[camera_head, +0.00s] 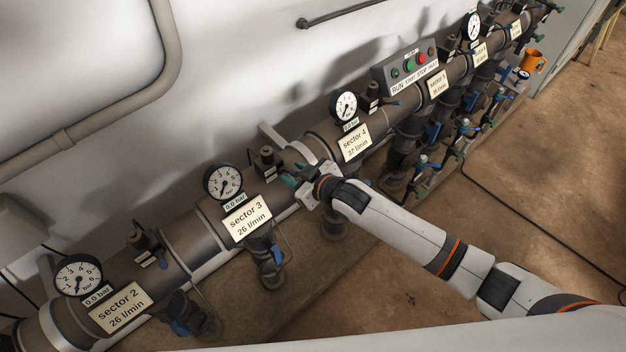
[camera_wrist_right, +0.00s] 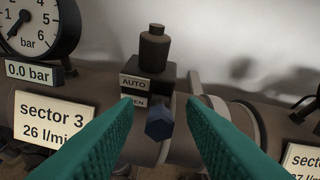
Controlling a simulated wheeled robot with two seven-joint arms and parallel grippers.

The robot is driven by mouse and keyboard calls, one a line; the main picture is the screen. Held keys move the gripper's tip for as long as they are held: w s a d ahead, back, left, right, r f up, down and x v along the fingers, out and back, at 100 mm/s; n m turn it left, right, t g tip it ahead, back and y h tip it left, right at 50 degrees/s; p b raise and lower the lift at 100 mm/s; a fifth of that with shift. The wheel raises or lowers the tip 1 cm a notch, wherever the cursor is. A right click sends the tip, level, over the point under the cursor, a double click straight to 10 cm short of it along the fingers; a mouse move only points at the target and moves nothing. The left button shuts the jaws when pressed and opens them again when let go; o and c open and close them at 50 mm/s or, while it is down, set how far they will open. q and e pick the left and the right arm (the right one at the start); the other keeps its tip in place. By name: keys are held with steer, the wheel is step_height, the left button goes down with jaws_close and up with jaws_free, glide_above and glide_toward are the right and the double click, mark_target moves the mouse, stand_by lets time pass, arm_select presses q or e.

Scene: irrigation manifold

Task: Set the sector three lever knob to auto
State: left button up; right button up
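The sector three lever knob (camera_wrist_right: 159,123) is blue and shows in the right wrist view, low on a dark valve block (camera_wrist_right: 150,82) with an AUTO plate (camera_wrist_right: 133,82) above a partly hidden plate ending in "EN". The knob faces the camera nearly end-on, so I cannot tell its exact setting. My right gripper (camera_wrist_right: 160,106) is open, with one teal finger on each side of the knob and no clear contact. In the head view my right gripper (camera_head: 293,176) is at the sector 3 valve block (camera_head: 267,160); the knob is not clear there. My left gripper is out of view.
The sector 3 sign (camera_head: 247,218) and pressure gauge (camera_head: 223,182) sit left of the gripper. The sector 4 sign (camera_head: 355,143) is to the right. A control box (camera_head: 408,68) is farther along the pipe. Open floor (camera_head: 420,290) lies in front.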

steer(key=b+v, duration=0.1)
steer(key=v, duration=0.8)
